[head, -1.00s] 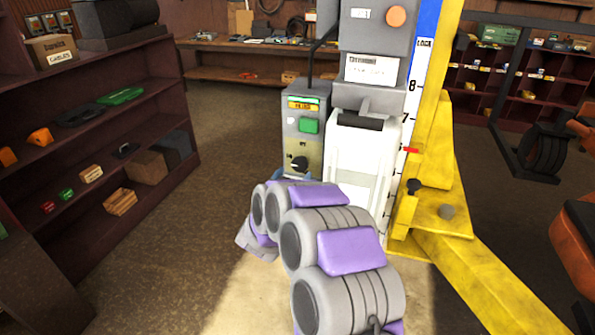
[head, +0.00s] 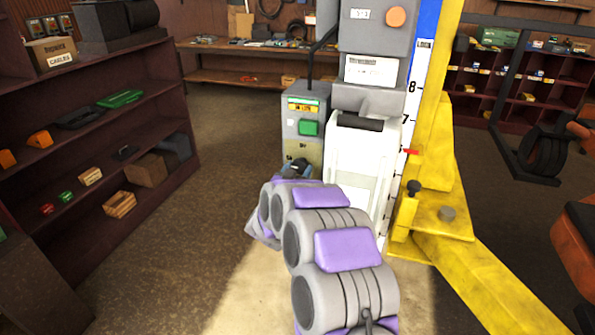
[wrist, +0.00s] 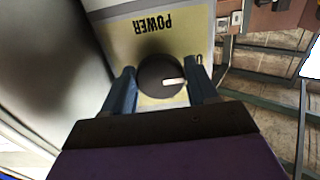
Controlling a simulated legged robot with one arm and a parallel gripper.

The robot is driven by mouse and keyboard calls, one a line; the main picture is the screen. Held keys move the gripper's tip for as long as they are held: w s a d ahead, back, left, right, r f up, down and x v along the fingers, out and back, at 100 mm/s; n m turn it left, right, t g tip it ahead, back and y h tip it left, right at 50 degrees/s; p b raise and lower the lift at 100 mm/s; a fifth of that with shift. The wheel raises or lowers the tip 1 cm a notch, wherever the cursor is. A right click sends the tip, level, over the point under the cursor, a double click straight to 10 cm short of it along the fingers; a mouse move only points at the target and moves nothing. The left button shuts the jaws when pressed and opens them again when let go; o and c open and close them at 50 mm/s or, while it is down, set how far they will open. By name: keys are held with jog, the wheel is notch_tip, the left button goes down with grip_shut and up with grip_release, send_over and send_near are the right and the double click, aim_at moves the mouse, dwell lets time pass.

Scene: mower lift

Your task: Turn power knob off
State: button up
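The power knob (wrist: 160,75) is round and dark with a white pointer mark toward the right in the wrist view. It sits on a yellowish plate (wrist: 195,20) with an upside-down POWER label. My gripper (wrist: 161,70) is open, with one blue-grey finger on each side of the knob. Narrow gaps seem to show between the fingers and the knob. In the head view, my gripper (head: 296,170) is at the lower part of the grey control box (head: 311,106) and hides most of the knob there.
A dark shelf (head: 90,130) is at left, with clear floor between.

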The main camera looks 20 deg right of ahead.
jog(key=c, duration=0.5)
jog(key=m+b, duration=0.1)
jog(key=m, duration=0.2)
jog(key=shift+a+m+b, duration=0.1)
jog(key=shift+m+b, duration=0.3)
jog(key=m+b, duration=0.2)
jog(key=m, duration=0.1)
jog(key=shift+m, duration=0.4)
jog(key=m+b, duration=0.3)
jog(key=m, duration=0.2)
jog(key=shift+w+f+b, duration=0.1)
jog(key=shift+b, duration=0.3)
jog(key=m+b, duration=0.1)
jog(key=m, duration=0.2)
jog(key=shift+b, duration=0.3)
jog(key=shift+m, duration=1.1)
jog(key=shift+b, duration=0.3)
